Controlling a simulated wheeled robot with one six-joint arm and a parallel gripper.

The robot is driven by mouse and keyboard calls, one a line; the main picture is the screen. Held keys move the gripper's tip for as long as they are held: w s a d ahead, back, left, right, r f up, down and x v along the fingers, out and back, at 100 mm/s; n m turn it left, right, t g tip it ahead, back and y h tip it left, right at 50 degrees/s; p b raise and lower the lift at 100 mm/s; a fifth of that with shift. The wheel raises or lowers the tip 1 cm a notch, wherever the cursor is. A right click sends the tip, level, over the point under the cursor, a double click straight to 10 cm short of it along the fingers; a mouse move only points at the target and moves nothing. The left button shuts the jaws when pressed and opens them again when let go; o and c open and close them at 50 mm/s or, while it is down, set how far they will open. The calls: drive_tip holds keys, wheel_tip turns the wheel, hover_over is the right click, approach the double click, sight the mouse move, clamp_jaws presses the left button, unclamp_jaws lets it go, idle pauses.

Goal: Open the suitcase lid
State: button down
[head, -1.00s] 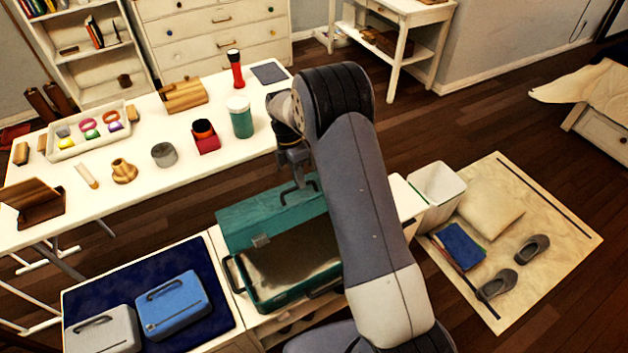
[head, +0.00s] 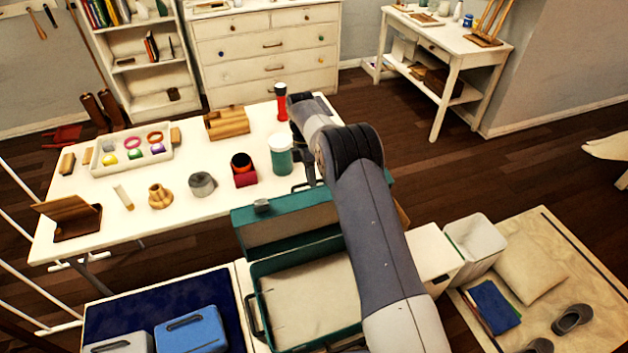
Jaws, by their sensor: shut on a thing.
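The green suitcase (head: 305,345) stands open on a pale low cabinet, and its beige inside shows. Its lid (head: 262,213) is raised at the back, with its beige lining facing me. My gripper (head: 313,178) is at the top edge of the lid, shut on the lid. The fingertips and the exact grip are small and partly hidden by my arm. My arm also covers the right side of the suitcase and lid.
A white table (head: 110,230) behind the lid holds a green jar (head: 281,155), a red flashlight (head: 282,102) and other small items. A blue case (head: 190,332) lies left of the suitcase. A white bin (head: 474,240) stands to the right.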

drive_tip(key=shift+w+a+f, duration=0.25)
drive_tip(key=shift+w+f, duration=0.35)
drive_tip(key=shift+f, duration=0.05)
drive_tip(key=c, duration=1.7)
unclamp_jaws()
drive_tip(key=shift+w, duration=0.2)
drive_tip(key=shift+o, duration=1.1)
drive_tip(key=shift+r, duration=0.15)
drive_tip(key=p+v, duration=0.7)
drive_tip(key=p, duration=0.1)
drive_tip(key=shift+r, duration=0.2)
drive_tip(key=shift+c, duration=0.2)
